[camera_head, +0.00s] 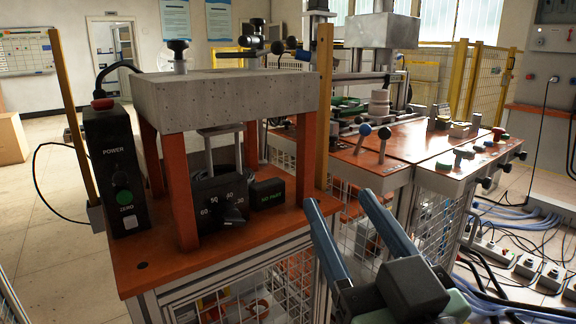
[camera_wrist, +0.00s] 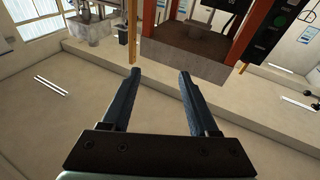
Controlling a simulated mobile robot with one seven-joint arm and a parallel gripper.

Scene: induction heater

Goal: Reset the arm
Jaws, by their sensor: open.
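My gripper (camera_head: 338,200) is open and empty, its two long blue fingers apart in front of the right side of the heater's orange bench in the head view. In the wrist view my gripper (camera_wrist: 159,72) has nothing between its dark fingers. The induction heater stands on the bench (camera_head: 220,248), with a grey concrete-like top block (camera_head: 225,97) on orange legs. Its black control box (camera_head: 117,170) has a red button on top, a green button and the words POWER and ZERO. A black dial (camera_head: 222,202) numbered 30 to 60 sits under the block.
A yellow post (camera_head: 324,115) rises at the bench's right rear, close to my fingers. A second orange-topped workbench (camera_head: 400,135) with levers and knobs stands to the right. Cables and power strips (camera_head: 520,265) lie on the floor at right. Open floor (camera_head: 45,220) shows at left.

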